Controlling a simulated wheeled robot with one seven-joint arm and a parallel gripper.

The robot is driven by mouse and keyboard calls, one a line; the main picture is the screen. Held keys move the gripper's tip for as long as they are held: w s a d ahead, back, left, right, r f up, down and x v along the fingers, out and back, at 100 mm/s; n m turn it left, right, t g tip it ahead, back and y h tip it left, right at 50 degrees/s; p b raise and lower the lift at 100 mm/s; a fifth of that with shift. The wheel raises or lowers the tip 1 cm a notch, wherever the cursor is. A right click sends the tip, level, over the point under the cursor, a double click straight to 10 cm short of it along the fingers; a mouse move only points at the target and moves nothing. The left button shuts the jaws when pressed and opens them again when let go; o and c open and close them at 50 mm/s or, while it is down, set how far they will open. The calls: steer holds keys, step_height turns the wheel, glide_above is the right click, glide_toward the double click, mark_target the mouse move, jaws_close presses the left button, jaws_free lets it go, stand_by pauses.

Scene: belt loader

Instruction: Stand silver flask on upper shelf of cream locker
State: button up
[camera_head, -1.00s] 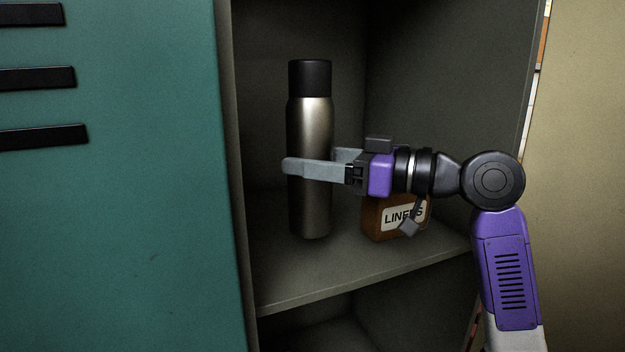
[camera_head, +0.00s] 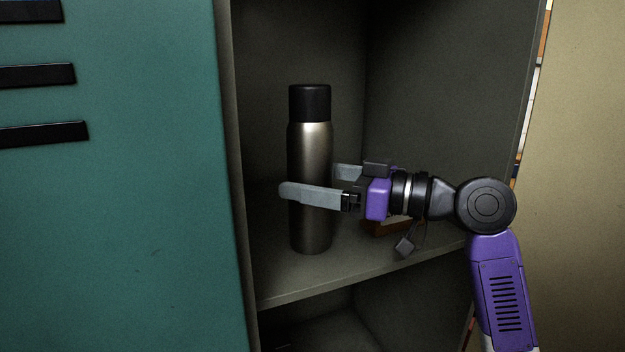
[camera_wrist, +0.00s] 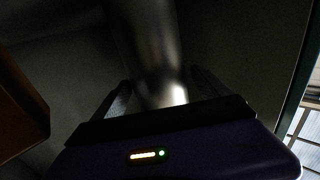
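The silver flask (camera_head: 311,160), with a black cap, is upright inside the locker, above the upper shelf (camera_head: 350,275). It also shows between the fingers in the wrist view (camera_wrist: 152,45). My gripper (camera_head: 313,184) reaches in from the right and is shut on the flask's body, one finger in front and the other partly hidden behind it. The flask's base is at or very near the shelf surface; I cannot tell whether it touches.
A brown box (camera_head: 382,228) stands on the shelf right of the flask, mostly hidden by my gripper. A brown surface (camera_wrist: 18,110) shows at left in the wrist view. A teal locker door (camera_head: 130,210) is at left, a cream panel (camera_head: 575,200) at right. The shelf's front left is clear.

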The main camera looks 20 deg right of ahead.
steer(key=shift+r, duration=0.25)
steer(key=b+v, duration=0.4)
steer(key=v, duration=0.8)
